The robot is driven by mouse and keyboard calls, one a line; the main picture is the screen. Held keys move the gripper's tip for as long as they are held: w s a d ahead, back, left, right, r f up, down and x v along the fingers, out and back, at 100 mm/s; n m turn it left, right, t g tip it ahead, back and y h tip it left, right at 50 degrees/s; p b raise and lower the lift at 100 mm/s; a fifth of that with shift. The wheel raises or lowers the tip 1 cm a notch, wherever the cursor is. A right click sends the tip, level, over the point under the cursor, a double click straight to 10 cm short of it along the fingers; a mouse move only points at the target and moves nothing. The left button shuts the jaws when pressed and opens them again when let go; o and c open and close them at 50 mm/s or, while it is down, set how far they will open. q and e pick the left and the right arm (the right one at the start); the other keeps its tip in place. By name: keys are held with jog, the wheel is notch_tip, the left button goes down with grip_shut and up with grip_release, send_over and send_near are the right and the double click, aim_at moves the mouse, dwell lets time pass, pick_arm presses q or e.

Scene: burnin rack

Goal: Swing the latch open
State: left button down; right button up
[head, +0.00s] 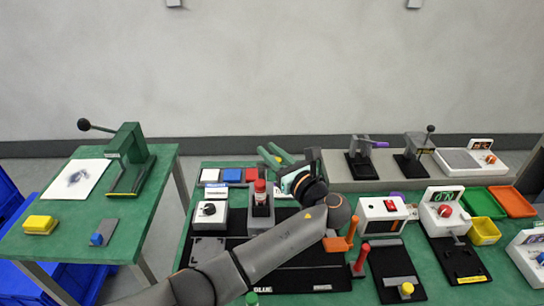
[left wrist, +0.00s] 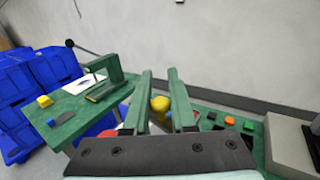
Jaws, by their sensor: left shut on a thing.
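My left gripper (head: 272,155) has green fingers and sits above the back of the green workbench, past the red-topped post. The part below the knob is hidden by the fingers and wrist, so I cannot tell the latch's angle. My right gripper is not in view.
The red-topped post (head: 261,200) and a white box with a black knob (head: 209,214) stand near my left forearm. Orange (head: 341,242) and red (head: 362,257) handles stand right of it. A side table (head: 120,230) with a green lever press (head: 131,160) is at left.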

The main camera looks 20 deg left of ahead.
pick_arm(q)
jog(key=shift+w+a+n+g+y+b, duration=0.15)
jog(key=shift+n+g+y+b, duration=0.4)
jog(key=shift+n+g, duration=0.15)
jog(key=shift+w+a+n+g+y+b, duration=0.1)
jog(key=shift+n+g+y+b, duration=0.3)
jog(key=shift+n+g+y, duration=0.3)
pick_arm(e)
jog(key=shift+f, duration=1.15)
pick_arm(q)
jog(key=shift+a+g, duration=0.1)
jog(key=shift+g, duration=0.3)
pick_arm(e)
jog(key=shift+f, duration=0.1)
pick_arm(q)
jog(key=shift+r, duration=0.1)
jog(key=c, duration=0.7)
grip_release()
jog(key=shift+c, duration=0.2)
